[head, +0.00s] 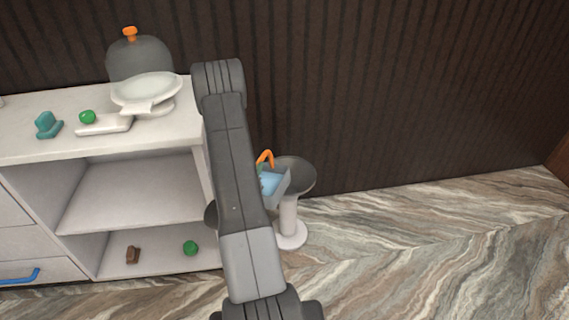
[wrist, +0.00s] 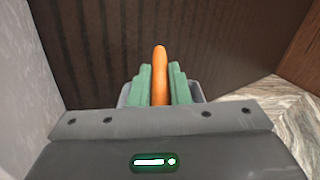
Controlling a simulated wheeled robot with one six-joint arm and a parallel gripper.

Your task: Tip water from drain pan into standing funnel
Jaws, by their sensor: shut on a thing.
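My gripper (wrist: 161,88) has green fingers shut on the orange handle (wrist: 160,62) of the drain pan. The grey pan (wrist: 194,92) shows behind the fingers in the wrist view. In the head view the pan (head: 283,187) shows at the right edge of my arm, with blue water (head: 269,182) in it; my arm hides its left part. The standing funnel has a dark translucent bowl (head: 302,174) on a white stem and round base (head: 289,236) on the floor. The pan overlaps the bowl's left side in the picture; I cannot tell whether they touch.
A white counter (head: 60,145) with open shelves stands left of the funnel. It bears a scale (head: 147,90), a grey dome (head: 140,60) and small items. A green ball (head: 190,247) and brown block (head: 132,254) lie below. Floor at right is clear; a dark ribbed wall stands behind.

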